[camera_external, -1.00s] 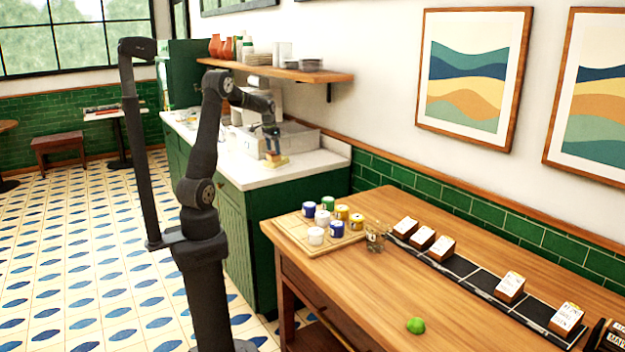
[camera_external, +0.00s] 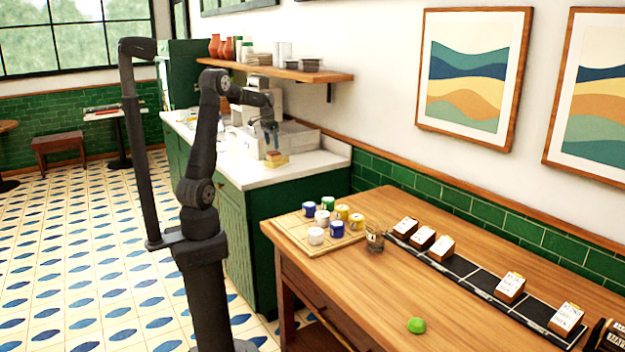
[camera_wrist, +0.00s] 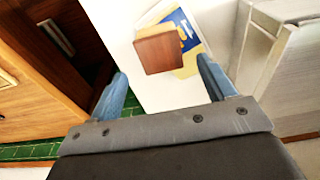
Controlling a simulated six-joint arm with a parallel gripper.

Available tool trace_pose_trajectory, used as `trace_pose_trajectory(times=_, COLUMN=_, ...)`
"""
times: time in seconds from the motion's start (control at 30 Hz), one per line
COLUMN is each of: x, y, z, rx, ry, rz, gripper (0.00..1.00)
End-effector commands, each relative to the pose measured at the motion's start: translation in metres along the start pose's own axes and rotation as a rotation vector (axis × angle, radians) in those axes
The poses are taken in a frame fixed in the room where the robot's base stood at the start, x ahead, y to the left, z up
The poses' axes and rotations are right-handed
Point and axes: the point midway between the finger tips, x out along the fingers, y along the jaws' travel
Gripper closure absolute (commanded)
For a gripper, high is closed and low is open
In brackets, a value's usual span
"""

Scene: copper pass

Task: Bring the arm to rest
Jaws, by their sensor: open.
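My gripper (camera_external: 270,137) is above the white counter (camera_external: 245,174) at the centre left of the external view. In the wrist view, its two blue fingers stand wide apart with nothing between the tips (camera_wrist: 163,88). A small brown wooden block (camera_external: 274,156) sits on a yellow item (camera_external: 276,163) on the counter, below my gripper. In the wrist view, the block (camera_wrist: 160,50) lies beyond the fingertips, on or over a yellow and blue printed item (camera_wrist: 190,38). The fingers do not touch the block.
A pale bin (camera_external: 300,136) stands behind the gripper, under a wooden shelf (camera_external: 290,74) with crockery. The wooden table (camera_external: 370,290) at right holds a tray of cups (camera_external: 290,235), a glass (camera_external: 375,238), a lime (camera_external: 416,325) and boxes on a black strip (camera_external: 462,265).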

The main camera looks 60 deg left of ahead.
Motion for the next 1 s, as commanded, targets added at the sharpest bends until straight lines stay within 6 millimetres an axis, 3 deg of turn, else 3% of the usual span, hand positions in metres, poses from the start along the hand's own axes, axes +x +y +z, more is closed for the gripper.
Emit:
trace_pose_trajectory(times=0.27, x=-0.058, y=0.0, z=0.0, rx=0.0, ry=0.003, rz=-0.003, gripper=0.24)
trace_pose_trajectory(times=0.87, x=0.066, y=0.001, z=0.001, rx=0.0, ry=-0.004, rz=0.003, gripper=0.24)
trace_pose_trajectory(times=1.0, x=0.039, y=0.0, z=-0.003, rx=0.001, ry=0.005, rz=-0.003, gripper=0.24)
